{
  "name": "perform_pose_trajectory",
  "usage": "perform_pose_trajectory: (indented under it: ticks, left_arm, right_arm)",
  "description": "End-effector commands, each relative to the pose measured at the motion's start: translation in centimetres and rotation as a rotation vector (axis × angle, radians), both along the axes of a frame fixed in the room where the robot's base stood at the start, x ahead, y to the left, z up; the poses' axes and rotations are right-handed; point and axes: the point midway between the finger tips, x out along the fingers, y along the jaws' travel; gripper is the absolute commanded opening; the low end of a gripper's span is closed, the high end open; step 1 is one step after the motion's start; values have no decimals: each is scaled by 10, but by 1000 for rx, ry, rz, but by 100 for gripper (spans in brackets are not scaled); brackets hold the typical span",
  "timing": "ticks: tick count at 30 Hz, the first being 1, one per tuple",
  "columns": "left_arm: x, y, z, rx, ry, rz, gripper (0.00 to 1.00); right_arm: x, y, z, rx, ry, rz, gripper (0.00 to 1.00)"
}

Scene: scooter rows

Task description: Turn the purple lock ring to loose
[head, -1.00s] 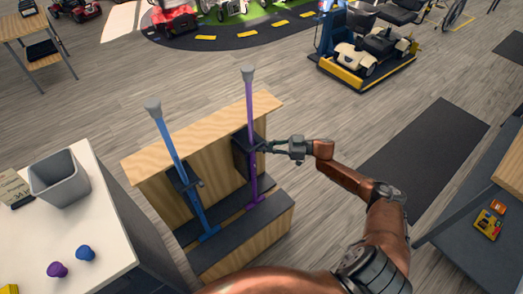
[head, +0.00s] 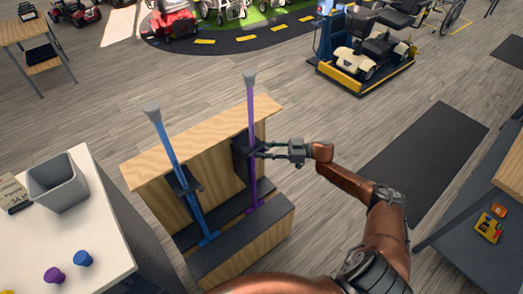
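A purple post (head: 251,112) with a grey top stands upright in a wooden rack (head: 148,174). A dark clamp block (head: 241,152) sits partway up the post. The purple lock ring is too small to make out clearly at this block. My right gripper (head: 259,150) reaches in from the right, with its fingertips at the post beside the block. A gap shows between its fingers, but I cannot tell whether they touch the ring. My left gripper is not in view.
A blue post (head: 168,148) stands left of the purple one in the same rack. A white table (head: 95,220) at the left holds a grey bin (head: 58,183) and purple and blue knobs. A dark counter (head: 470,238) is at the right. Floor behind the rack is clear.

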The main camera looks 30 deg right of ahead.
Motion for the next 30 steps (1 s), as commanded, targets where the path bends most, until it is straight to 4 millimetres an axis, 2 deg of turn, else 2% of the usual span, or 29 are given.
perform_pose_trajectory:
  ticks: [4, 8, 21, 30]
  left_arm:
    - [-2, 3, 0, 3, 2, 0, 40]
    - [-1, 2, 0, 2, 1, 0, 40]
    - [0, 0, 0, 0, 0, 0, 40]
    - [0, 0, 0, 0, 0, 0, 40]
  right_arm:
    - [-2, -3, -1, -2, 1, -1, 29]
    - [-10, -16, -1, -3, 2, -1, 29]
    - [-58, -85, -1, -1, 1, -2, 29]
    - [-68, -99, 0, 1, -1, 1, 29]
